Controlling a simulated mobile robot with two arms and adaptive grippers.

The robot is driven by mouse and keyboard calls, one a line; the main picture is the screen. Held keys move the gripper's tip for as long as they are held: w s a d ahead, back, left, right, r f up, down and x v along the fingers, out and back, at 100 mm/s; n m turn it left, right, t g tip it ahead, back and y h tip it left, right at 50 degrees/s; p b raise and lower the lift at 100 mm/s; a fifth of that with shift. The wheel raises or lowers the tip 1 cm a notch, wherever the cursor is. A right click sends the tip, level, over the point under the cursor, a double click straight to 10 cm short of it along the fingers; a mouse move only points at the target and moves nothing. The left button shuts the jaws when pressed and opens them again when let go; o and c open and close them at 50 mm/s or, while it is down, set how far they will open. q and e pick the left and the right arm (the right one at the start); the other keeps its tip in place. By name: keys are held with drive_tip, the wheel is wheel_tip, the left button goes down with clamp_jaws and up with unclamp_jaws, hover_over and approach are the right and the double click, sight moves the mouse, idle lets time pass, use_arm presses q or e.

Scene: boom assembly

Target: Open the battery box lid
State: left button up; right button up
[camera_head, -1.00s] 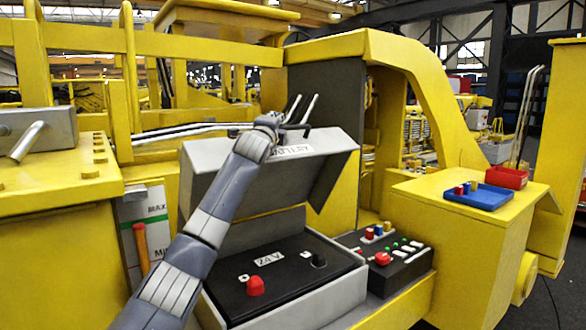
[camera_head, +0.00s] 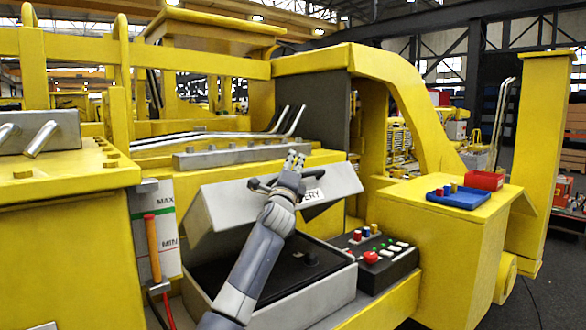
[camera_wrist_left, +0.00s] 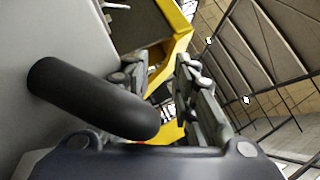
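The grey battery box lid (camera_head: 215,212) is part raised and tilted over the open battery box (camera_head: 322,300) in the head view. Part of its label shows, with a black handle (camera_head: 262,184) on its front. My left gripper (camera_head: 296,160) is at the lid's front, next to the handle, and my forearm hides much of the box. In the left wrist view the black handle (camera_wrist_left: 95,100) lies close beside the gripper's fingers (camera_wrist_left: 163,80). The fingers stand apart with nothing seen between them. My right gripper is not in view.
A control panel (camera_head: 373,256) with a red button sits right of the box. A blue tray (camera_head: 460,198) and a red bin (camera_head: 485,180) are on the yellow cabinet. Levers (camera_head: 290,120) rise behind the lid.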

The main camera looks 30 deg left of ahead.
use_arm(q)
drive_tip(key=shift+s+d+r, duration=0.15)
drive_tip(key=shift+r, duration=0.05)
